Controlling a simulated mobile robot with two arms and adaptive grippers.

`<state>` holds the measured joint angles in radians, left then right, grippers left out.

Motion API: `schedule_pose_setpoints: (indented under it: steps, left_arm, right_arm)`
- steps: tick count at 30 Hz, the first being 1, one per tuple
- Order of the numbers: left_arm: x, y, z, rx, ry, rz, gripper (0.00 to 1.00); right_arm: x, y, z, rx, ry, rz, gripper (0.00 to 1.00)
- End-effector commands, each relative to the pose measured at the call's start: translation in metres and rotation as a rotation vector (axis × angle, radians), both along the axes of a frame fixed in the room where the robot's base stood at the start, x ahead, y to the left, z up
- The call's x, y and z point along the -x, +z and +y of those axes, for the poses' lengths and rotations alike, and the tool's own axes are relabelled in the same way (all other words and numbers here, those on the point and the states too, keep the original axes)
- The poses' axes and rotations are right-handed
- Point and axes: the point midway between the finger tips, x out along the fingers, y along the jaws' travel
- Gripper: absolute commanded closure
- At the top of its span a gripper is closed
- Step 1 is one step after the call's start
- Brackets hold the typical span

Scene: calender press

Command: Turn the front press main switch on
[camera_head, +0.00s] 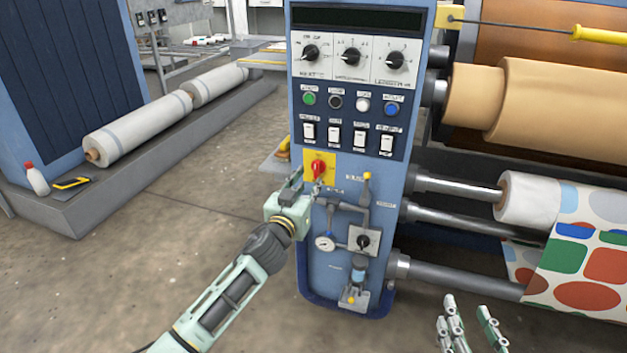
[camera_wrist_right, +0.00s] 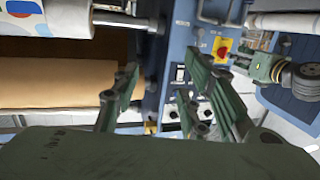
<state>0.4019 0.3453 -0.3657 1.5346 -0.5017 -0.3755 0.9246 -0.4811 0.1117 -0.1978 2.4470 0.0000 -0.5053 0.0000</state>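The main switch is a red rotary knob (camera_head: 319,168) on a yellow plate (camera_head: 309,156), low on the blue press control panel. Its handle looks roughly upright; its lettering is too small to read. It also shows in the right wrist view (camera_wrist_right: 222,51). My left gripper (camera_head: 307,183) is just below and left of the switch, fingers apart and empty. Whether a fingertip touches the plate I cannot tell. My right gripper (camera_head: 471,322) is open and empty at the bottom right, away from the panel; its spread fingers show in the right wrist view (camera_wrist_right: 160,92).
Above the switch are rocker switches (camera_head: 334,134), coloured buttons (camera_head: 335,101) and dials (camera_head: 352,57). Below are a gauge (camera_head: 325,242) and pipes with valves. Rollers with a patterned sheet (camera_head: 585,255) stand right of the panel.

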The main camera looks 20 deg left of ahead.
Motion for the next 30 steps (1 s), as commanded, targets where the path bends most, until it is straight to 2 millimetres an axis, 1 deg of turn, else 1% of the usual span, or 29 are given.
schedule_pose_setpoints:
  steps: [1,6,9,12,17,23,26,30]
  left_arm:
    - [-0.009,-0.001,0.0,-0.001,0.0,-0.001,0.72]
    - [-0.03,-0.002,-0.002,0.0,-0.001,0.0,0.72]
    - [-0.039,-0.002,-0.002,0.0,0.0,0.001,0.72]
    - [-0.045,-0.002,-0.002,0.001,-0.001,0.002,0.72]
    - [-0.049,-0.001,-0.002,0.0,-0.001,0.001,0.72]
    - [-0.049,-0.001,-0.002,0.0,-0.001,0.001,0.72]
    - [-0.049,-0.001,-0.002,0.0,-0.001,0.002,0.79]
    - [-0.049,-0.001,-0.002,0.0,-0.001,0.002,0.91]
  right_arm:
    - [-0.002,0.007,0.002,-0.012,0.003,-0.045,0.6]
    - [-0.004,0.038,0.007,-0.05,0.013,-0.192,0.6]
    - [-0.003,0.051,0.008,-0.066,0.016,-0.257,0.6]
    - [-0.002,0.061,0.009,-0.079,0.019,-0.3,0.6]
    - [-0.001,0.067,0.01,-0.086,0.02,-0.33,0.6]
    - [-0.001,0.068,0.01,-0.086,0.02,-0.331,0.6]
    - [-0.001,0.068,0.01,-0.086,0.02,-0.331,0.6]
    - [-0.001,0.068,0.01,-0.086,0.02,-0.33,0.6]
